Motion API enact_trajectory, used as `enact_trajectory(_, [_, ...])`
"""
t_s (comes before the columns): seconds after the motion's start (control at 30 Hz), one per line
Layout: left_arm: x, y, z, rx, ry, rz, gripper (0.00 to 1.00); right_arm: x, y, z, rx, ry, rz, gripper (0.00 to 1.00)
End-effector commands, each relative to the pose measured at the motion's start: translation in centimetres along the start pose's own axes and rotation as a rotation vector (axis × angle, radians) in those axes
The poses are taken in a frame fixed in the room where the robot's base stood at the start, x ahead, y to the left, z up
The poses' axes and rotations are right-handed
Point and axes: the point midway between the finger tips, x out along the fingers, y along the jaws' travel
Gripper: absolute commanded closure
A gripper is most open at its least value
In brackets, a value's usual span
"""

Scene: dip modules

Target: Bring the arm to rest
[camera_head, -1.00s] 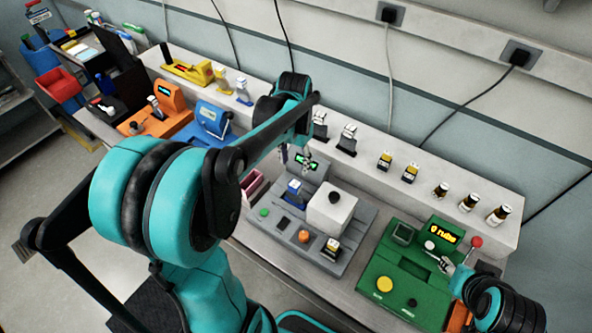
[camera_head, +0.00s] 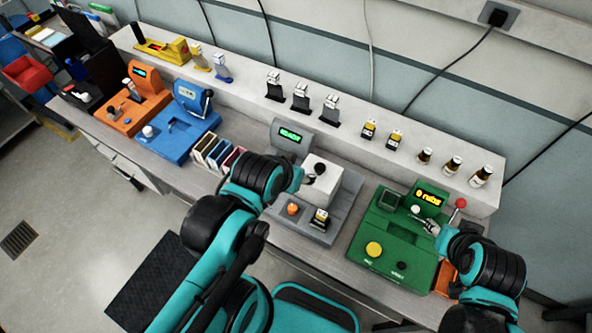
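My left arm (camera_head: 225,215) comes up from the bottom and bends over the left part of the grey machine (camera_head: 345,210). Its wrist end (camera_head: 292,180) is beside the white block with a black knob. The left fingers are hidden or too small to make out, and I see nothing held. My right gripper (camera_head: 432,228) is low over the green machine (camera_head: 385,245), close to its white knob (camera_head: 415,209). Its fingers are too small to tell open from shut. I cannot tell whether they touch the machine.
An orange machine (camera_head: 133,108) and a blue machine (camera_head: 180,135) stand on the left. Several small cartridges (camera_head: 215,152) sit beside the blue one. The back shelf holds black-based modules (camera_head: 300,98) and small bottles (camera_head: 452,165).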

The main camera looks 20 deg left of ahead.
Motion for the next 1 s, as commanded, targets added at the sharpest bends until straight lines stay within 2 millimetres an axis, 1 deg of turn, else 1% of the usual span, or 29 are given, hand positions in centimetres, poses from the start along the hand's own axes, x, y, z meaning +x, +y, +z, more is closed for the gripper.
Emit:
enact_trajectory(0.2, [0.2,0.0,0.1,0.000,-0.002,0.000,0.49,0.2,0.0,0.1,0.000,0.000,0.000,0.60])
enact_trajectory(0.27, [0.6,0.0,0.4,0.000,-0.002,0.000,0.49,0.6,0.0,0.4,0.000,0.000,0.000,0.60])
enact_trajectory(0.33, [1.4,0.0,1.0,0.001,-0.002,-0.001,0.49,1.4,0.0,1.0,0.000,0.000,0.000,0.60])
enact_trajectory(0.47, [4.0,0.0,2.9,0.001,-0.003,-0.001,0.49,4.0,0.0,2.9,0.000,0.000,0.000,0.60])
enact_trajectory(0.6, [7.5,0.0,5.4,0.001,-0.003,-0.001,0.49,7.5,0.0,5.4,0.000,0.000,0.000,0.60])
enact_trajectory(0.7, [9.4,-0.1,6.8,0.001,-0.003,-0.001,0.49,9.5,0.0,6.8,0.000,0.000,0.000,0.60])
enact_trajectory(0.73, [9.8,-0.1,7.1,0.001,-0.003,-0.001,0.49,9.8,0.0,7.0,0.000,0.000,0.000,0.60])
enact_trajectory(0.83, [10.3,-0.1,7.5,0.001,-0.003,-0.001,0.49,10.3,0.0,7.4,0.000,0.000,0.000,0.60])
enact_trajectory(1.0, [10.0,-0.1,7.2,0.001,-0.003,-0.001,0.49,10.0,0.0,7.1,0.000,0.000,0.000,0.60])
